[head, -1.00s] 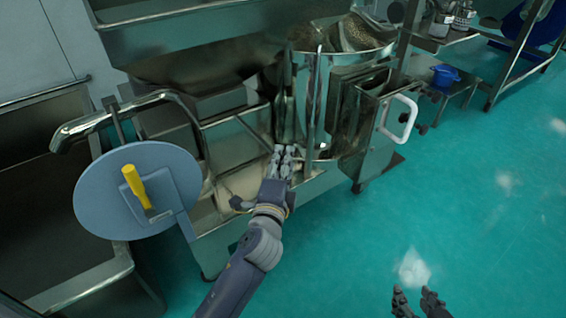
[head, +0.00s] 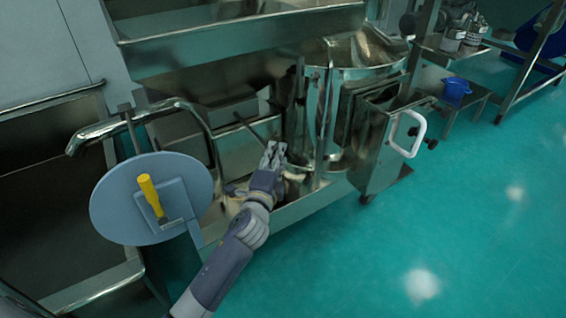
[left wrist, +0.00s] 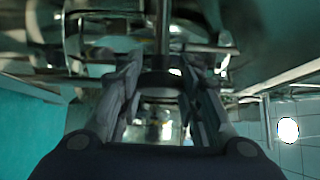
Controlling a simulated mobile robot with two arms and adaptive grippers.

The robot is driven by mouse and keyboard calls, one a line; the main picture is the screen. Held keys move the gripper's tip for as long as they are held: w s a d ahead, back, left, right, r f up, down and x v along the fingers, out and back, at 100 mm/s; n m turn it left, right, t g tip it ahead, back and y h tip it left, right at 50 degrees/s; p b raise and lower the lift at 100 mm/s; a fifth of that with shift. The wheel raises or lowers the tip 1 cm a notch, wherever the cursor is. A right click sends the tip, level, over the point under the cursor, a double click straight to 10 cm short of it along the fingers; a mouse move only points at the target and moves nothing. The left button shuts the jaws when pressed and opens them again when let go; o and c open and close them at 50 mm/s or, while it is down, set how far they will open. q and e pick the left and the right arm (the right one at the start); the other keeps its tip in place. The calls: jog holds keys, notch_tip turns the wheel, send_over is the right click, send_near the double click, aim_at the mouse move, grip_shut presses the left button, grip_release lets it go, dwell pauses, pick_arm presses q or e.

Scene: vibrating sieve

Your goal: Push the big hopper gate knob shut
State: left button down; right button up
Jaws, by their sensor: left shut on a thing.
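My left gripper (head: 274,152) reaches in from the bottom and is in front of the steel sieve machine, at the end of a thin rod (head: 248,127). In the left wrist view its two fingers (left wrist: 162,85) stand on either side of a dark round knob (left wrist: 160,83), and it is shut on this knob. A straight dark rod (left wrist: 162,35) runs up from the knob. In the head view the fingers hide the knob. The big steel hopper (head: 215,35) is above and behind the gripper. My right gripper is out of view.
A blue-grey round disc (head: 115,205) with a yellow handle (head: 150,194) is left of my arm. A curved steel pipe (head: 110,125) is behind it. A steel box with a white handle (head: 408,134) is at right. The green floor (head: 480,240) is clear.

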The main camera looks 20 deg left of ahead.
pick_arm(q)
jog(key=shift+w+a+r, duration=0.1)
jog(key=c, duration=1.3)
grip_release()
jog(key=shift+o, duration=1.1)
jog(key=shift+w, duration=0.1)
jog(key=s+d, duration=0.1)
jog(key=s, duration=1.1)
jog(key=shift+d, duration=0.2)
